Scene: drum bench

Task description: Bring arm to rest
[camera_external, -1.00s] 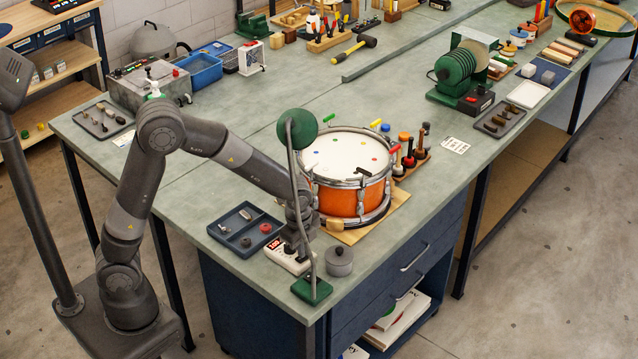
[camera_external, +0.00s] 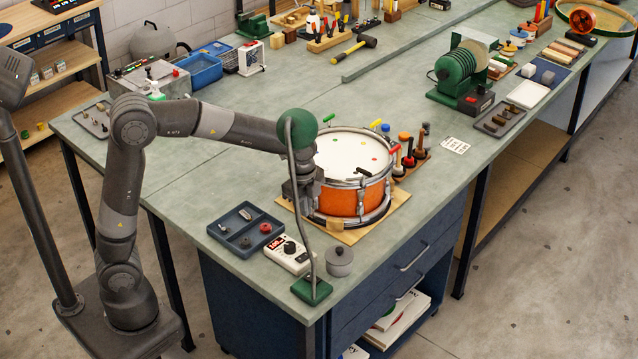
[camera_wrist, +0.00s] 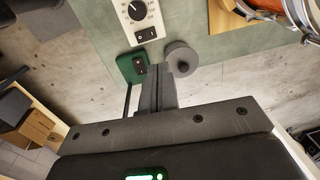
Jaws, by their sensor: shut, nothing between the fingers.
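My gripper (camera_external: 305,206) hangs at the left side of the orange drum (camera_external: 346,199), behind the green lamp's stem. It is above the bench, pointing down. Its fingertips are partly hidden by the lamp stem in the external view. In the wrist view my gripper (camera_wrist: 158,72) shows its two fingers together with nothing between them. The drum edge (camera_wrist: 272,8) shows at the top right of the wrist view. My arm reaches over the bench from the left, with its forearm nearly level.
A green desk lamp (camera_external: 296,128) stands close in front of my gripper. A white control box (camera_external: 288,258), a grey lidded pot (camera_external: 339,262) and a dark parts tray (camera_external: 245,229) lie near the front corner. The bench (camera_external: 235,165) behind my forearm is largely clear.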

